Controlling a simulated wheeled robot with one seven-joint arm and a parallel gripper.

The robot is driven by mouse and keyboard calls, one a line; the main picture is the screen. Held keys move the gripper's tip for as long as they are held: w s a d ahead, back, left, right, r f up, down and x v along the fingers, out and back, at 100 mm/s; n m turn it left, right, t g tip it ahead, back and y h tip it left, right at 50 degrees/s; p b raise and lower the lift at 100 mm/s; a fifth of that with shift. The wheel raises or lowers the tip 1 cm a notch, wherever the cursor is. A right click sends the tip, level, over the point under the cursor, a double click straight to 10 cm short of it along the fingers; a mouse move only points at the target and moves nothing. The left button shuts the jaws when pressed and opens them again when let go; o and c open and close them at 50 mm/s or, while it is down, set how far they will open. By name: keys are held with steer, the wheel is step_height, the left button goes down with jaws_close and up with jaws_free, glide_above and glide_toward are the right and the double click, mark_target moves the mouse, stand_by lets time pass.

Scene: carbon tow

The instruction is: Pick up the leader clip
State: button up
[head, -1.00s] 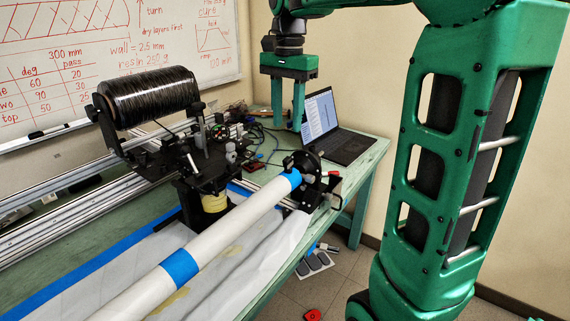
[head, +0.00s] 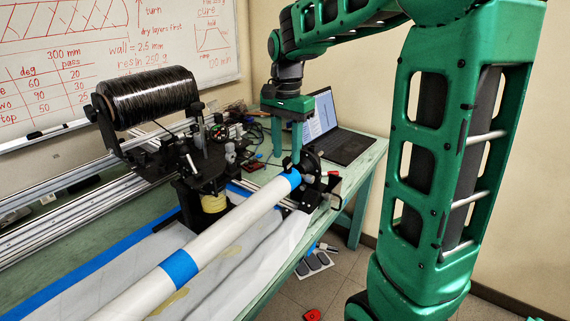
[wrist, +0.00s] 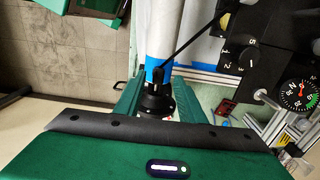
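The leader clip looks to be the small black piece (head: 287,162) at the blue-taped far end of the white tube (head: 232,228). In the wrist view the black clip (wrist: 157,72) stands against the blue tape, with a dark strand running from it up to the right. My gripper (head: 287,150) points down just above that end of the tube. In the wrist view its two green fingers (wrist: 157,90) are apart, one on each side of the tube end and clip, with nothing held. I cannot tell how far the tips are above the clip.
A black chuck (head: 312,168) holds the tube end. The carriage (head: 210,160) and spool of dark tow (head: 150,97) stand left. A laptop (head: 335,135) lies behind on the green table (head: 372,155). Metal rails (head: 50,215) run along the left.

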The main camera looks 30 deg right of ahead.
steer(key=shift+f, duration=0.8)
steer(key=shift+c, duration=0.2)
jaws_close()
steer(key=shift+r, duration=0.1)
